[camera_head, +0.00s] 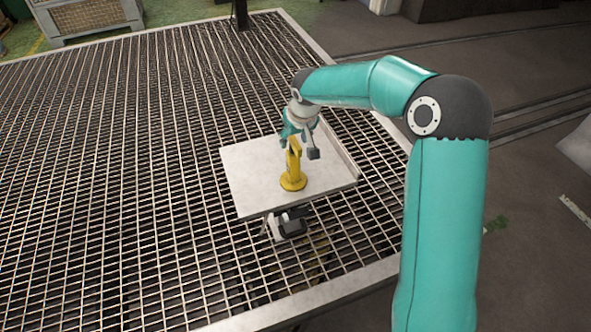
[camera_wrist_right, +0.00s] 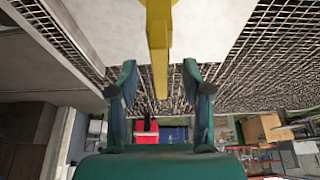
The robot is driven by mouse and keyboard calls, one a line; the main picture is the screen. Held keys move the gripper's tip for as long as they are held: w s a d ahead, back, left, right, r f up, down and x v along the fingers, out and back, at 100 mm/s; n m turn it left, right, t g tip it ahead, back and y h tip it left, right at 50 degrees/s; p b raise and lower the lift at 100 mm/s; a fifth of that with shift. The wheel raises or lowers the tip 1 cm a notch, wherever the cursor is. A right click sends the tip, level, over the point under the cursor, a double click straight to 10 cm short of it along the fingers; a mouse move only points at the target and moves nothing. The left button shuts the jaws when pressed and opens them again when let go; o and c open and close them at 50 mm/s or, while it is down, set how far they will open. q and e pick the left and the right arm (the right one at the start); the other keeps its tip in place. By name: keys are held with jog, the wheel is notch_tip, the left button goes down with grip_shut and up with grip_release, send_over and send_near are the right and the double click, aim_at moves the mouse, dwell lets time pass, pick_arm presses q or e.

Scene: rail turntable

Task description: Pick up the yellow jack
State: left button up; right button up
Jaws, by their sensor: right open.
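The yellow jack (camera_head: 293,170) stands upright on a pale flat metal plate (camera_head: 250,180). It has a round base and a narrow post. In the right wrist view the yellow jack (camera_wrist_right: 159,45) reaches down from the top edge, along the middle, towards the gap between my fingers. My right gripper (camera_head: 298,141) is at the top of the jack in the head view. Its two teal fingers stand apart in the wrist view (camera_wrist_right: 160,78), one on each side of the jack's end, with visible gaps. My left gripper is not in view.
The plate sits over a large metal grating (camera_head: 110,170) with a raised rim along its right side. A dark and white part (camera_head: 290,222) shows under the plate's front edge. A grey crate (camera_head: 90,17) stands at the back left. Rails run across the floor at right.

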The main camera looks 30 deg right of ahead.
jog(key=x, duration=0.3)
jog(key=shift+f, duration=0.15)
jog(key=shift+c, duration=0.2)
grip_shut()
